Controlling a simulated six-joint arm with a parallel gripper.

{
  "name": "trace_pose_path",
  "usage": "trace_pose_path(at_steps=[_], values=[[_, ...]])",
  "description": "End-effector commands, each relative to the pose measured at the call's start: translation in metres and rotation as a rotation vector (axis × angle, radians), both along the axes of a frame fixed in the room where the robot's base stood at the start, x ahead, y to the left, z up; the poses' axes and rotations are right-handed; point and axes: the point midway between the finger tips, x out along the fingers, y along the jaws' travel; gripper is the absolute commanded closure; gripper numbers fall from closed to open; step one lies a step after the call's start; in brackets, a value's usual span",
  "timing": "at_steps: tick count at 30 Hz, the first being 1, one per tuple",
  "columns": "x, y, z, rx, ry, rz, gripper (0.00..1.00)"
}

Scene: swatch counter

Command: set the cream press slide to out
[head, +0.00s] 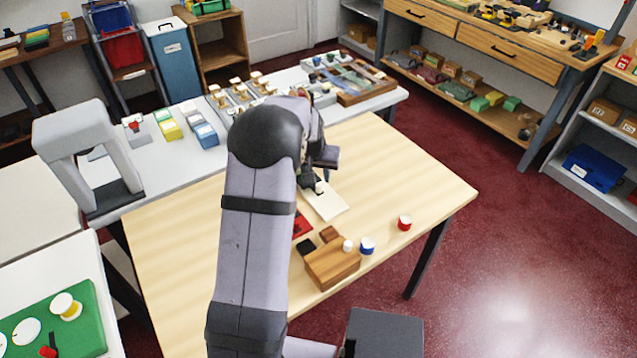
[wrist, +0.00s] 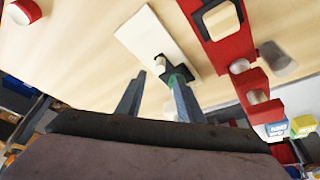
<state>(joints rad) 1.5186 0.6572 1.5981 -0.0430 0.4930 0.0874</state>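The cream press is a flat cream plate (head: 328,203) on the wooden table, just right of my gripper in the head view. The plate also shows in the wrist view (wrist: 143,30), with a dark block and a small cream knob (wrist: 160,63) at its near end. My gripper (wrist: 160,75) has its two fingers apart, tips on either side of the knob in the picture. I cannot tell whether they touch it. A dark and green part shows by the right fingertip. In the head view my arm partly hides the gripper and press.
A red press (wrist: 235,45) with pale knobs lies beside the cream one; my arm mostly hides it in the head view. A wooden block (head: 332,265), a blue-banded pot (head: 367,246) and a red pot (head: 404,223) stand near the table's front edge. The table's right part is clear.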

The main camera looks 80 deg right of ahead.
Motion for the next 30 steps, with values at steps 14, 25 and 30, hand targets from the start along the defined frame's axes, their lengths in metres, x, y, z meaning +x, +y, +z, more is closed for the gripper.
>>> trace_pose_path(at_steps=[14, 25, 30], values=[[0.000, -0.019, -0.047, 0.002, 0.000, 0.000, 0.66], [0.000, -0.025, -0.061, 0.001, 0.000, 0.001, 0.66], [0.000, -0.025, -0.061, 0.001, 0.000, 0.001, 0.66]])
